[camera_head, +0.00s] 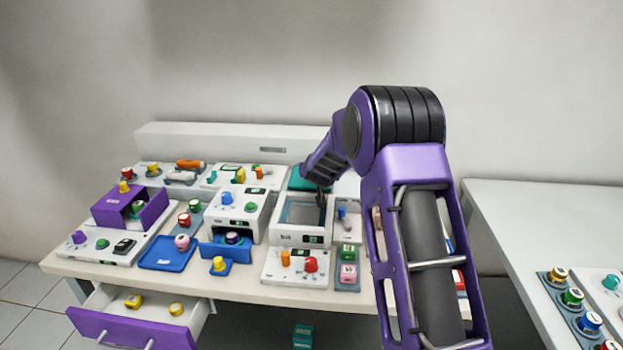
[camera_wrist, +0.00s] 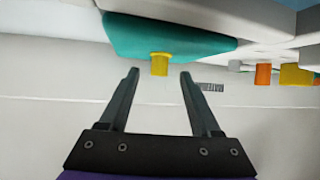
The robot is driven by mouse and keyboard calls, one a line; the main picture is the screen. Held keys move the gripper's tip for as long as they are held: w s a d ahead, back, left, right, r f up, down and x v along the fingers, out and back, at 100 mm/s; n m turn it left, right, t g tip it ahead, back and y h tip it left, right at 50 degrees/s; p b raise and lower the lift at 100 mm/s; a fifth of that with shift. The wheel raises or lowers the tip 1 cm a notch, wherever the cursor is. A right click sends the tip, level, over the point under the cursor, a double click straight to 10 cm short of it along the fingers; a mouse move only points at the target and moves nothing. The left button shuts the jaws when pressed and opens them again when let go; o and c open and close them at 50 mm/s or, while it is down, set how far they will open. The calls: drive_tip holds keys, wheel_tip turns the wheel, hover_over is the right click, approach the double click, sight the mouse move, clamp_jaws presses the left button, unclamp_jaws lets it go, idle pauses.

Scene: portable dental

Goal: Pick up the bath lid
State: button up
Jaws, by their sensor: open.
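The bath lid (camera_wrist: 200,42) is a teal slab with a small yellow knob (camera_wrist: 160,64), at the top of the wrist view. In the head view a teal patch of the lid (camera_head: 297,183) shows behind the white bath (camera_head: 287,233), partly hidden by my arm. The bath's top is open. My gripper (camera_wrist: 159,74) is open and empty. Its two fingertips lie on either side of the yellow knob, with gaps on both sides; whether the knob is fully between them in depth is unclear. In the head view my gripper (camera_head: 321,198) is small and dark above the bath.
Orange (camera_wrist: 263,74) and yellow (camera_wrist: 295,74) knobs stand to the right in the wrist view. The table is crowded with control boxes, a blue tray (camera_head: 155,262) and a purple box (camera_head: 103,211). A drawer (camera_head: 98,297) stands open. A second table (camera_head: 510,215) is at right.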

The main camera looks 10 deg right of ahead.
drive_tip(key=shift+w+f, duration=0.3)
drive_tip(key=shift+w, duration=0.3)
clamp_jaws()
drive_tip(key=shift+r, duration=0.15)
